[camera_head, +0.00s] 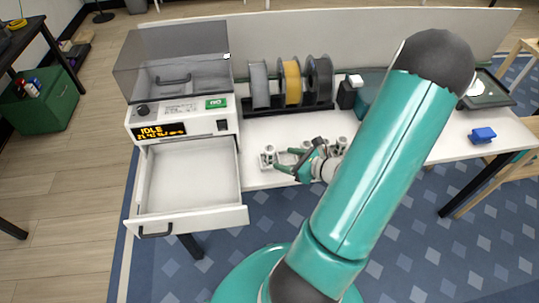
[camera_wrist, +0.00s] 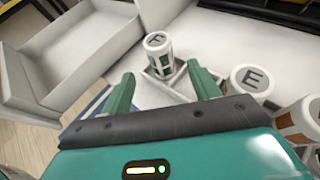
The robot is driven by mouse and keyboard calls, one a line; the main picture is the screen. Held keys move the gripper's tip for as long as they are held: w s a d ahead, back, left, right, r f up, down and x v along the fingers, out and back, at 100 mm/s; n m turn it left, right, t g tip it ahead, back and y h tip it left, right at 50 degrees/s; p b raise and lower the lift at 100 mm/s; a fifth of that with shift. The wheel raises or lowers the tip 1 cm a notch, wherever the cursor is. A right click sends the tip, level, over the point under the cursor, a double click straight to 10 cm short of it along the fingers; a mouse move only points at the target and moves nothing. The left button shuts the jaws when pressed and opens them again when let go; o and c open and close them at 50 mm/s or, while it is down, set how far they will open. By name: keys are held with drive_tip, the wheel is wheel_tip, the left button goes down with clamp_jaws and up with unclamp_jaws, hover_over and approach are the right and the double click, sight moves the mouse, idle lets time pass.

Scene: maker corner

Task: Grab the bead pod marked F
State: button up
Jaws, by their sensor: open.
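The bead pod marked F (camera_wrist: 159,52) stands in a white rack in the wrist view, its white lid showing the letter and its side showing green. It lies just beyond and between the fingertips of my gripper (camera_wrist: 160,88), which is open with nothing between the fingers. A pod marked E (camera_wrist: 248,82) stands to its right. Another pod (camera_wrist: 303,118) with orange-brown contents is cut off at the right edge. In the head view my gripper (camera_head: 306,160) is over the white rack (camera_head: 282,166), and partly hides the pods there.
A machine (camera_head: 183,122) with a display and a pulled-out empty drawer (camera_head: 190,178) stands at the left. Filament spools (camera_head: 290,82) stand behind the rack. A blue object (camera_head: 482,135) lies on the table at the right. Clear tabletop lies between spools and rack.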

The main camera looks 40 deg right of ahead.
sight(274, 155)
drive_tip(key=x, duration=0.8)
drive_tip(key=shift+d, duration=0.1)
drive_tip(key=c, duration=1.1)
